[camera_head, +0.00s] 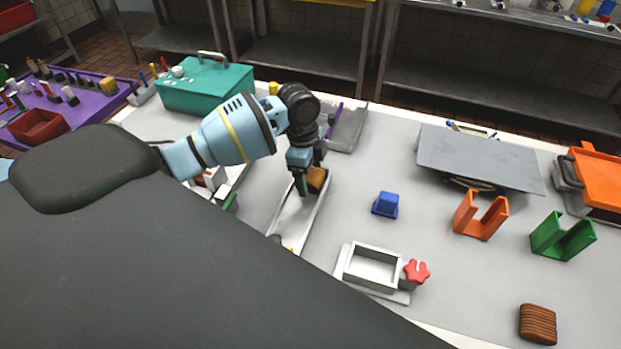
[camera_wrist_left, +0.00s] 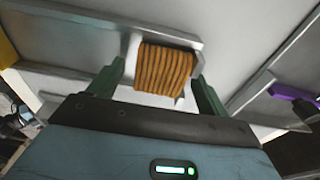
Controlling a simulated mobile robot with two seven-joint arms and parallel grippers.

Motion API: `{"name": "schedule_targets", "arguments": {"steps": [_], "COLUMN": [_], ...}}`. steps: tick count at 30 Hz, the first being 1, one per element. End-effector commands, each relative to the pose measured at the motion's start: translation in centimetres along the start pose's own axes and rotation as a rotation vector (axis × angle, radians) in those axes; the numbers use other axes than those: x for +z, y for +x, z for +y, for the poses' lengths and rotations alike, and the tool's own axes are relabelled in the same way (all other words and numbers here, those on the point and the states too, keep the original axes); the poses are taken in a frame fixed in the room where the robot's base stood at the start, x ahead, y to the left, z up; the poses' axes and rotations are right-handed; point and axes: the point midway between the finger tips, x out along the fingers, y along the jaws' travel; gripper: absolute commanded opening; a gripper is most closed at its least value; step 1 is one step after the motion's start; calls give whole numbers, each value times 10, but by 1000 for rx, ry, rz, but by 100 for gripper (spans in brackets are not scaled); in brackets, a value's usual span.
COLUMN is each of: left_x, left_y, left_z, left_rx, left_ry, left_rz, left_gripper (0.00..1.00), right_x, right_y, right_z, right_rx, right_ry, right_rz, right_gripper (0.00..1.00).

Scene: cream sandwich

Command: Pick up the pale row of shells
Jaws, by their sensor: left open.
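The pale row of shells (camera_head: 318,178) is a tan, ridged block at the far end of a long, narrow white tray (camera_head: 312,222). In the left wrist view the shells (camera_wrist_left: 166,70) show between the two fingers, with visible gaps at the sides. My left gripper (camera_head: 304,184) is open and points down at that end of the tray; it partly covers the shells in the head view. In the left wrist view the gripper (camera_wrist_left: 158,72) has one green finger on each side of the block. My right gripper is not in view.
A dark brown ridged block (camera_head: 538,324) lies at the lower right. A blue piece (camera_head: 386,205), a white open frame (camera_head: 373,268) with a red knob (camera_head: 417,271), and orange (camera_head: 480,216) and green (camera_head: 562,238) holders stand right of the tray. A teal box (camera_head: 206,84) stands behind.

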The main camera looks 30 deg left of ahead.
Motion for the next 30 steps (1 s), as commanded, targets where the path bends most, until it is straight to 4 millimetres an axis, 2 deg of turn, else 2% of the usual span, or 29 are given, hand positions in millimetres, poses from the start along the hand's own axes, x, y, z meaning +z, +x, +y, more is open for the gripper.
{"name": "schedule_targets", "arguments": {"steps": [8,20,26,30], "left_x": [0,0,0,-1], "left_y": [4,3,3,-8], "left_z": [0,0,0,-1], "left_rx": [-2,-2,-2,-5], "left_ry": [1,0,0,0], "left_rz": [1,1,1,1], "left_gripper": [78,30,30,30], "right_x": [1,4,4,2], "right_y": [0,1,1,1], "right_z": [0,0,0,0], "right_rx": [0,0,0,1], "right_ry": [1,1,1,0], "right_rz": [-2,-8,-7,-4], "right_gripper": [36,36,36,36]}}
